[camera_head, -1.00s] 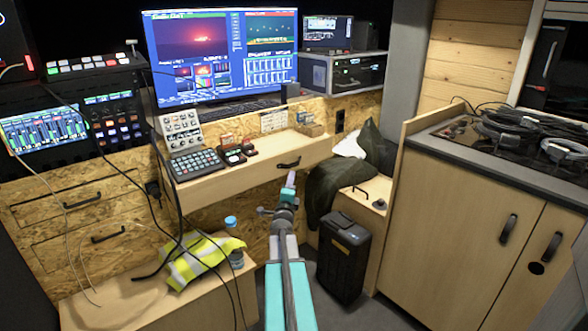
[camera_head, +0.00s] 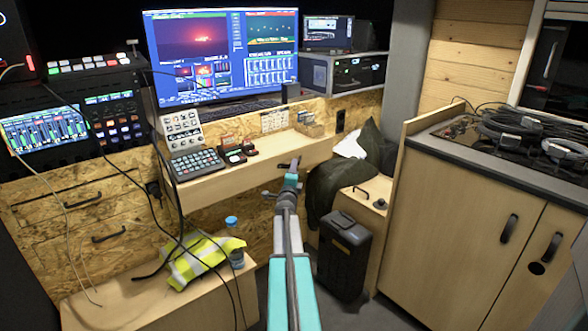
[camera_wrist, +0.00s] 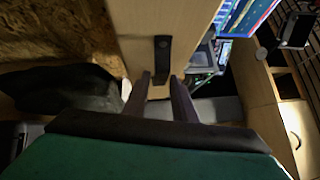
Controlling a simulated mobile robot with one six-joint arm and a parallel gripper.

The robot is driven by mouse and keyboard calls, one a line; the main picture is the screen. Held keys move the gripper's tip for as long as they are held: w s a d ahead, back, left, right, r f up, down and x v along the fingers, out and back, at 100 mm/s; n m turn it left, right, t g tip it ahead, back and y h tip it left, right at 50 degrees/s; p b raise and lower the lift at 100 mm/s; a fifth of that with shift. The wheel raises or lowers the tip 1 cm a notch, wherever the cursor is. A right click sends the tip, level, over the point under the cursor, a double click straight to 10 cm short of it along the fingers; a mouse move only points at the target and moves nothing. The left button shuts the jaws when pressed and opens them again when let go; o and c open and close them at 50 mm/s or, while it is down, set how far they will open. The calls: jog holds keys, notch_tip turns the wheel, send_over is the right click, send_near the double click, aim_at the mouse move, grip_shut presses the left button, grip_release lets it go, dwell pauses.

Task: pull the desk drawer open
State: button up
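The desk drawer (camera_head: 235,182) is a pale wood front under the desk top, and it looks closed. Its dark handle (camera_head: 283,165) is partly hidden behind my gripper (camera_head: 291,173) in the head view. In the wrist view the handle (camera_wrist: 162,50) stands out from the pale drawer front (camera_wrist: 140,22). My gripper (camera_wrist: 161,80) is open there, with one dark finger on each side of the handle's near end. A gap shows between the fingers. I cannot tell whether either finger touches the handle.
A keypad (camera_head: 195,163) and small devices stand on the desk, below a large monitor (camera_head: 222,55). A black case (camera_head: 343,255) stands on the floor to the right. A dark jacket (camera_head: 335,185) hangs beside the drawer. A yellow vest (camera_head: 200,262) and bottle (camera_head: 234,255) are at lower left.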

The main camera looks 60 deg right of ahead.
jog(key=shift+w+d+r, duration=0.1)
jog(key=shift+w+d, duration=0.1)
jog(key=shift+d, duration=0.15)
jog(key=shift+c, duration=0.3)
grip_shut()
dwell(1.1)
